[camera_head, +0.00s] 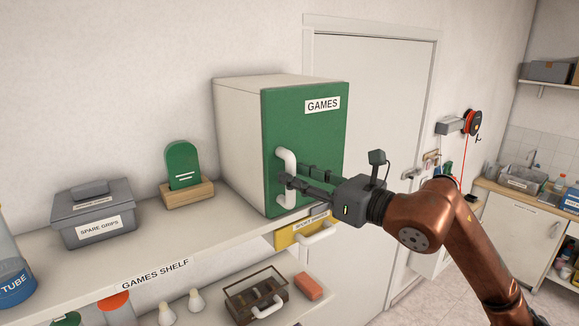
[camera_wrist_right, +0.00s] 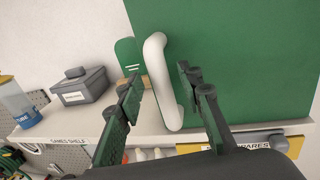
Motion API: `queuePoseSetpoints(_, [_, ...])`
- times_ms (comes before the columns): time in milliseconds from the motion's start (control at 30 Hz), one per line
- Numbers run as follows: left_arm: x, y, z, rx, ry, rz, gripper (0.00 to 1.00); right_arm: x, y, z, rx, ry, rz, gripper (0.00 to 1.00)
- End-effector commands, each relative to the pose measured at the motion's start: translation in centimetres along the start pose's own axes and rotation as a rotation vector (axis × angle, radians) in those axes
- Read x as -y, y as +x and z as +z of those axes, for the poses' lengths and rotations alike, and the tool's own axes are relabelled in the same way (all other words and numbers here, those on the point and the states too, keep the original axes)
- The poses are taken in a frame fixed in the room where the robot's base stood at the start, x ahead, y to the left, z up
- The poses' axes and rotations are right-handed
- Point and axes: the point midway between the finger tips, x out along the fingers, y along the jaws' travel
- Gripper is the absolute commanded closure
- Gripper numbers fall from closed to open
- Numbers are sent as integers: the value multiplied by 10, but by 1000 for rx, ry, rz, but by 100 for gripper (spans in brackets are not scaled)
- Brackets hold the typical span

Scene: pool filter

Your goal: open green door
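The green door (camera_head: 303,126) is the front of a white cabinet labelled GAMES, and it looks shut. It has a white vertical bar handle (camera_head: 288,160) on its left side. My right gripper (camera_head: 292,174) is at the handle, coming in from the right. In the right wrist view the door (camera_wrist_right: 232,50) fills the right side. The handle (camera_wrist_right: 160,75) stands between the two open fingers, with a visible gap near each fingertip. I cannot tell whether either finger touches it. My left gripper is not in view.
The cabinet stands on the games shelf (camera_head: 150,262), beside a green card in a wooden stand (camera_head: 186,191) and a grey spare grips box (camera_head: 93,215). A white room door (camera_head: 385,85) is behind.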

Motion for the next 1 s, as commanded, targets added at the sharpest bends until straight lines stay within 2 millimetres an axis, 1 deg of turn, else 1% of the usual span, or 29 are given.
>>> queuePoseSetpoints(33, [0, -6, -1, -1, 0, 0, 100, -1, 8, 3, 0, 3, 3, 66])
queuePoseSetpoints(200, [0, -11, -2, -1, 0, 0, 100, 0, 22, 1, 0, 2, 2, 66])
queuePoseSetpoints(533, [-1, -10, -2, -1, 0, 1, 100, 0, 25, 0, 1, 1, 1, 67])
queuePoseSetpoints(1000, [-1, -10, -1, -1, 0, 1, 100, 0, 25, 0, 1, 2, 2, 99])
